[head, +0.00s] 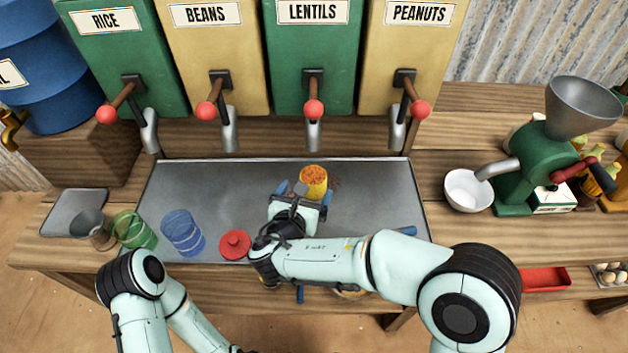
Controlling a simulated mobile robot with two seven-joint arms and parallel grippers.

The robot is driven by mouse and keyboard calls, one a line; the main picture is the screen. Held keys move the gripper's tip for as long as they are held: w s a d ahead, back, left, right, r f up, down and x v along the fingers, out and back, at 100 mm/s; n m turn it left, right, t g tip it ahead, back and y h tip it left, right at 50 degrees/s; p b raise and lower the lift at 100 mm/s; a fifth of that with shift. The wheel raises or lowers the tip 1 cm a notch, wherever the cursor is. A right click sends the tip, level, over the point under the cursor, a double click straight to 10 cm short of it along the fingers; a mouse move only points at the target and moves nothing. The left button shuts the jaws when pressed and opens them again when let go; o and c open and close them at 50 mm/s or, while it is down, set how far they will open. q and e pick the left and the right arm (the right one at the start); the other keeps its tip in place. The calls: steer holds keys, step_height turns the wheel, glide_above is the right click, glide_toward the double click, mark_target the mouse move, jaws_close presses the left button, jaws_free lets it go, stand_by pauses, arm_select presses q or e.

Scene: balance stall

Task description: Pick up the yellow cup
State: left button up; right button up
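The yellow cup (314,190) stands upright on the grey metal tray (375,200), below the lentils spout. It is filled with orange lentils, and a few grains seem to lie on the tray around it. My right gripper (304,192) is open just in front of the cup. Its blue-tipped fingers are spread, the left one clearly apart from the cup and the right one close to its right side. The gripper hides part of the cup's lower front; whether the right finger touches cannot be told. My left arm is at the bottom left, its gripper out of view.
A green cup (133,230), a blue cup (182,232) and a red lid-like piece (235,245) are at the left front. Four dispensers with red-knobbed levers stand behind. A white bowl (467,192) sits under the green grinder (530,160) at right.

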mark_target(314, 179)
steer(key=x, duration=0.8)
steer(key=shift+w+f, duration=0.15)
steer(key=shift+f, duration=0.25)
steer(key=c, duration=1.2)
